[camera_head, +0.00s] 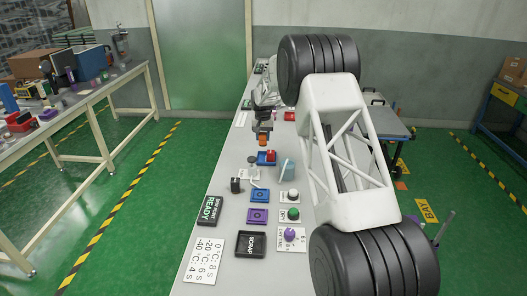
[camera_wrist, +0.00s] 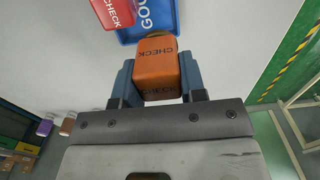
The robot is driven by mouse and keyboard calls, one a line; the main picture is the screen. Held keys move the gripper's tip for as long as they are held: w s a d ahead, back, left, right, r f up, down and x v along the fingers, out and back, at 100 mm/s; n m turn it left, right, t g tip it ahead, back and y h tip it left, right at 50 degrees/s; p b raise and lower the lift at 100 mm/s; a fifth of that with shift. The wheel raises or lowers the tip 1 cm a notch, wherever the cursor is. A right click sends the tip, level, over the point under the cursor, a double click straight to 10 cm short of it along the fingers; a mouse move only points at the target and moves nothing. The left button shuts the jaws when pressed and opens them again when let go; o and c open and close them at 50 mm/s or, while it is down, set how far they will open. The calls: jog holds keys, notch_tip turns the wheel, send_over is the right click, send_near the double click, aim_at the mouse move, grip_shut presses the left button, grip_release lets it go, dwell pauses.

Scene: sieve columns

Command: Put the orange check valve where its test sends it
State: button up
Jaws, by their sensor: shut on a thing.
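The orange check valve (camera_wrist: 157,67) is a block with CHECK printed on its faces. It shows between the two blue fingers of my gripper (camera_wrist: 157,80), which is shut on it. In the head view the orange valve (camera_head: 262,137) hangs below my gripper (camera_head: 263,130), above the table. A blue tray marked GOOD (camera_wrist: 172,22) lies just beyond the valve in the wrist view. A red block marked CHECK (camera_wrist: 113,12) is at that tray. In the head view the blue tray (camera_head: 262,163) and the red block (camera_head: 271,155) sit nearer the camera than the valve.
A card with times and temperatures (camera_head: 204,261) is at the front left. Green (camera_head: 293,214) and purple (camera_head: 290,235) knobs stand at right.

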aim_at(263, 142)
jog(key=shift+f, duration=1.5)
jog(key=shift+f, duration=0.1)
jog(key=shift+f, duration=1.75)
jog(key=shift+f, duration=0.1)
jog(key=o, duration=1)
jog(key=shift+o, duration=0.2)
jog(key=shift+r, duration=6.1)
